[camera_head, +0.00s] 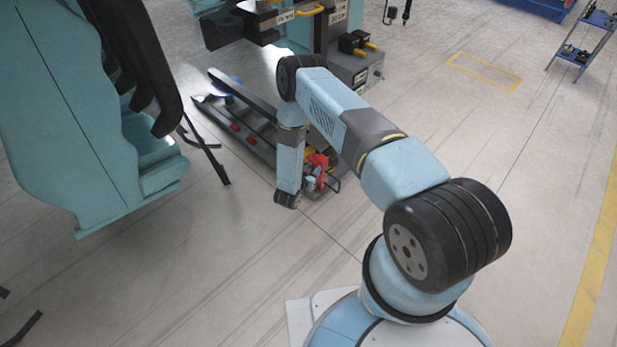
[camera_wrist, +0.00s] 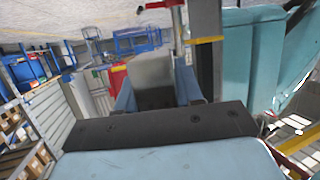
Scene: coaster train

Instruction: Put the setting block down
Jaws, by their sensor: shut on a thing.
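My gripper (camera_wrist: 156,98) shows in the wrist view as two blue fingers beyond a dark plate. It is shut on a plain grey block (camera_wrist: 152,70), which I take to be the setting block. The fingers cover its sides, and its far side is hidden. In the head view my forearm hangs straight down to a dark wrist joint low over the floor. The gripper and block are too small and cluttered there to make out.
A low dark rail frame (camera_head: 240,118) with red parts lies behind my forearm. Red parts (camera_head: 318,162) stand close beside my wrist. Teal coaster seats (camera_head: 60,110) hang at the left. A grey machine (camera_head: 352,68) stands behind.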

